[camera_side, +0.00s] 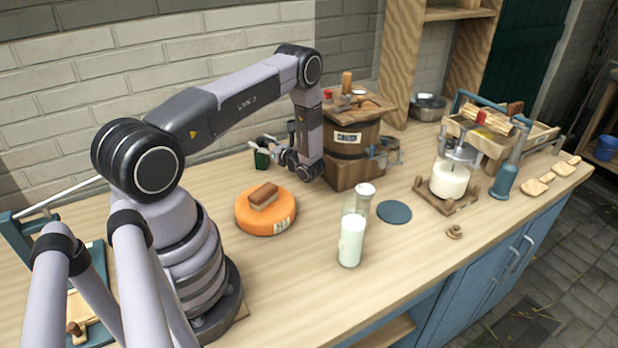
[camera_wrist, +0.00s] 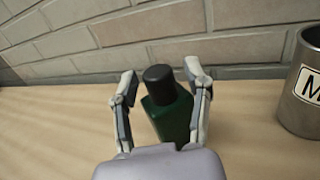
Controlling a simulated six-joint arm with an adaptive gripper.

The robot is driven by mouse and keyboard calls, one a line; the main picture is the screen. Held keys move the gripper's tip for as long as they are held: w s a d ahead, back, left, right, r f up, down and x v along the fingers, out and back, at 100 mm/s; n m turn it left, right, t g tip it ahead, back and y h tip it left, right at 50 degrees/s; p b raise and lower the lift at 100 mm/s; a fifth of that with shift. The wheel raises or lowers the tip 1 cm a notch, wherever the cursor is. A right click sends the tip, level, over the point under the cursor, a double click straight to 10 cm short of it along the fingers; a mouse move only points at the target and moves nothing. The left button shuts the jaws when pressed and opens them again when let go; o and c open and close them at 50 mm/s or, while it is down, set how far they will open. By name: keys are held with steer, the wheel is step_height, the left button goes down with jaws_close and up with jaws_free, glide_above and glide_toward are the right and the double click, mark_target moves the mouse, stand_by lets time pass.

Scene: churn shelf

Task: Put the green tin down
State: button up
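The green tin (camera_wrist: 170,116) has a dark cap and stands between the fingers of my gripper (camera_wrist: 160,88) in the wrist view. The fingers are spread around it. A narrow gap shows between the left finger and the tin, while the right finger lies close to or over its edge. In the side view the tin (camera_side: 262,159) is small and partly covered by my gripper (camera_side: 272,147), near the back of the bench by the wall. It looks upright and at bench level; its base is hard to see.
A metal mug (camera_wrist: 301,88) stands right of the tin in the wrist view. An orange cheese wheel (camera_side: 260,221) with a brown block (camera_side: 264,196) sits in front. A wooden churn (camera_side: 355,150) stands to the right, and a milk bottle (camera_side: 351,240) near the front. The wooden bench (camera_side: 300,285) has bare areas.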

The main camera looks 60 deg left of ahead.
steer(key=shift+r, duration=0.2)
steer(key=v, duration=0.7)
steer(key=shift+d, duration=0.2)
steer(key=s+d+r+n+h, duration=0.2)
steer(key=d+r+n+h, duration=0.15)
steer(key=r, duration=0.65)
steer(key=s+d+r+n+h, duration=0.25)
steer(key=r+n+h, duration=0.2)
steer(key=r, duration=0.65)
steer(key=s+d+r+n+t+h, duration=0.3)
steer(key=s+d+r+t+h, duration=0.1)
steer(key=d, duration=0.7)
steer(key=s+d+r+n+t+h, duration=0.3)
steer(key=s+d+r+t+h, duration=0.2)
steer(key=s+d+r+t, duration=0.2)
steer(key=s+d+r, duration=0.2)
steer(key=d, duration=0.2)
steer(key=shift+s+d, duration=0.15)
steer(key=shift+s, duration=0.1)
